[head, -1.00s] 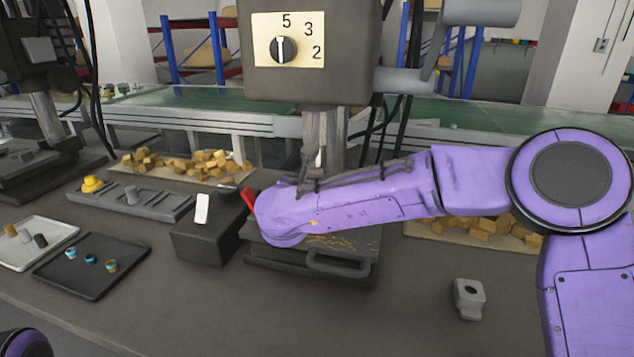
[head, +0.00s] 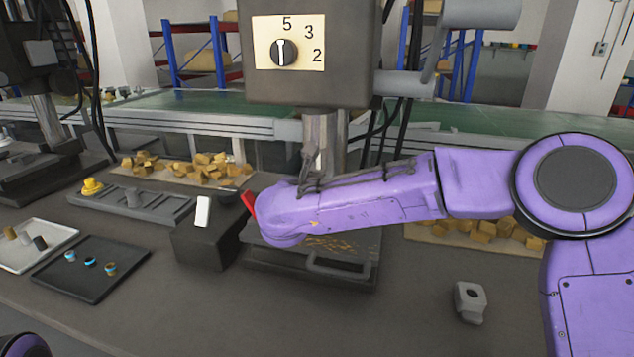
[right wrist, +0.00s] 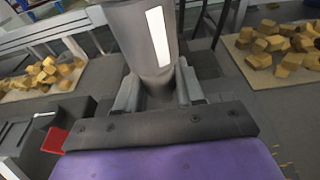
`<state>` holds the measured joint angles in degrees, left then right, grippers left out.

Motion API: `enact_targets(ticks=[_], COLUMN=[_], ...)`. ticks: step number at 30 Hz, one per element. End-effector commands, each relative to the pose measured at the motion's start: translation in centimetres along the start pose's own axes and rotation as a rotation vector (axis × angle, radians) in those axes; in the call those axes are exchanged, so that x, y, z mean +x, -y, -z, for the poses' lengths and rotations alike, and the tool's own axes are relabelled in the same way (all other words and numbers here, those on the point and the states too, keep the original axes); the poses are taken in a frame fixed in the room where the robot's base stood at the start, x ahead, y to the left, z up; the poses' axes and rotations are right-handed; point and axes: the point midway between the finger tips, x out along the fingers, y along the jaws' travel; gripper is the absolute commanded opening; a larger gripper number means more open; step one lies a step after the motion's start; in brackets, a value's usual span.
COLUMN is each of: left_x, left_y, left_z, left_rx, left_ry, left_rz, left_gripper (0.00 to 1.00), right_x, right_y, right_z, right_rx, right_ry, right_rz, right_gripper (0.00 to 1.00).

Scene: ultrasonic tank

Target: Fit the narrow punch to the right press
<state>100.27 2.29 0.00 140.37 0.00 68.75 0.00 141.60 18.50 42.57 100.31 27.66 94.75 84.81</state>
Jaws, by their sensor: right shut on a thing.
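The right press (head: 310,85) stands in the middle of the head view, with a dial marked 5, 3 and 2. Its ram (right wrist: 140,35), a grey cylinder with a white strip, comes down in the right wrist view. My right gripper (right wrist: 157,92) is just below the ram, its fingers on either side of the ram's lower end. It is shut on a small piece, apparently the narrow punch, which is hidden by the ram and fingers. In the head view my purple forearm crosses in front of the press bed (head: 300,260). My left gripper is out of view.
A grey rack (head: 165,212) holds a yellow piece (head: 91,187) and a grey piece. A black box with a red part (right wrist: 54,141) stands left of the bed. Two trays (head: 90,285) hold small parts at the left.

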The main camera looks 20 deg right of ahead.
Motion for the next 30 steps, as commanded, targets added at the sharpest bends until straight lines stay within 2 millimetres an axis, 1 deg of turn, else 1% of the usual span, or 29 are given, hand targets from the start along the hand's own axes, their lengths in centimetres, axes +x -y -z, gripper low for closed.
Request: enact_targets(ticks=[19,21,22,23,24,30], left_x=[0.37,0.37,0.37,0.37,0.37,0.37], left_y=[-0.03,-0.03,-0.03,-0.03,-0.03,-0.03], left_z=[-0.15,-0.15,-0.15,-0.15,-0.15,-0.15], left_rx=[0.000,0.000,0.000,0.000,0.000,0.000], left_ry=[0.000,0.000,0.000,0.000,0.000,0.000], left_rz=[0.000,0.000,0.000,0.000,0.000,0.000], left_gripper=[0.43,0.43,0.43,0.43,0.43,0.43], right_x=[-0.04,-0.03,-0.03,-0.03,-0.03,-0.03], right_y=[0.00,0.00,0.01,0.00,0.01,0.00], right_z=[-0.35,-0.34,-0.33,-0.31,-0.30,-0.28], right_rx=[0.001,0.001,0.000,0.000,0.000,0.000], right_ry=[0.001,0.001,0.001,0.001,0.000,0.000], right_rz=[0.000,0.000,0.000,0.000,0.000,0.000], right_gripper=[0.01,0.00,0.44,0.54,0.67,0.68])
